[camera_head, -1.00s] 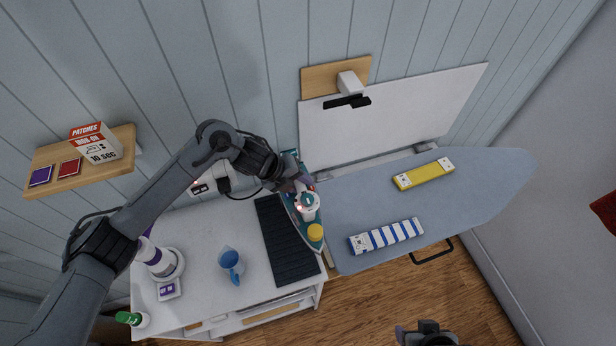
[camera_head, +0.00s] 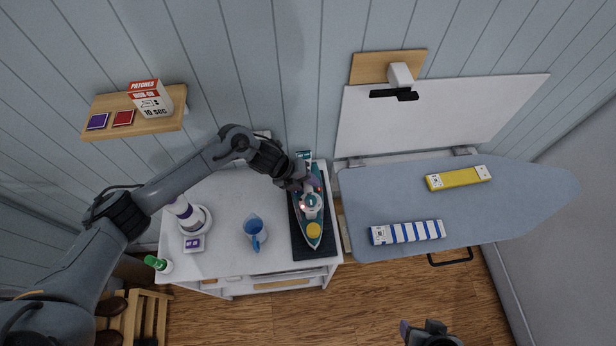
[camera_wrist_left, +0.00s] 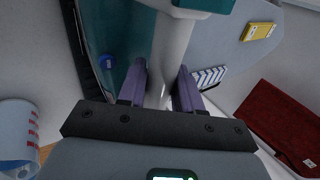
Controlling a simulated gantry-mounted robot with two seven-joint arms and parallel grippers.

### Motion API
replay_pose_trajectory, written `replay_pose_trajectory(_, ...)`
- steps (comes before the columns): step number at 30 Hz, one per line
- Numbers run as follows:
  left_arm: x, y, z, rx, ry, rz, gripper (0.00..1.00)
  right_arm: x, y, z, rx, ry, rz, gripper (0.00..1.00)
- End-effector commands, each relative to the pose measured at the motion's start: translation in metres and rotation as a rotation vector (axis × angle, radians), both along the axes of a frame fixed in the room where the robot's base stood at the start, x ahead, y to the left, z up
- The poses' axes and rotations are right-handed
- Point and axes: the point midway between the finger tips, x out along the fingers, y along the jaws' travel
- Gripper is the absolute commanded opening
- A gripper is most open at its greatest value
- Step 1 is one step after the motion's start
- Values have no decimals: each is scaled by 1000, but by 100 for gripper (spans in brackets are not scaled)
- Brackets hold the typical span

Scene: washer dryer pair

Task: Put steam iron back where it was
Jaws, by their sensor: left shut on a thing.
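The teal and white steam iron (camera_head: 311,232) is over the black ribbed mat (camera_head: 318,251) on the white cabinet, its long side along the mat. I cannot tell whether it touches the mat. My left gripper (camera_head: 309,186) is shut on its handle near the back end. In the left wrist view the pale handle (camera_wrist_left: 173,50) is between the purple fingers (camera_wrist_left: 160,88), with the teal body (camera_wrist_left: 112,28) beside it. My right gripper (camera_head: 428,330) shows only partly at the bottom edge, and its fingers are unclear.
A blue pitcher (camera_head: 254,229) and a white-purple bottle (camera_head: 184,212) stand on the cabinet top (camera_head: 222,205) left of the mat. The ironing board (camera_head: 520,190) is close on the right, bearing yellow (camera_head: 459,178) and striped (camera_head: 408,232) packs. A wooden shelf (camera_head: 100,132) hangs upper left.

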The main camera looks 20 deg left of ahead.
Motion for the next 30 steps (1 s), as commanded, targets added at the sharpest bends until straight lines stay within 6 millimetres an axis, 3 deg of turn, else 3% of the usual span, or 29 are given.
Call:
replay_pose_trajectory(15, 2, -1, -6, -4, -6, 0, 0, 0, -3, -3, -11, 0, 6, 61)
replay_pose_trajectory(16, 0, 0, -9, 1, -1, 0, 36, 0, -3, -3, -11, 0, 6, 61)
replay_pose_trajectory(21, 0, 0, -8, 1, -1, 0, 60, 0, -2, -2, -10, 1, 6, 61)
replay_pose_trajectory(30, 0, 0, -7, 1, -1, 0, 60, 0, -1, -1, -4, 0, 3, 61)
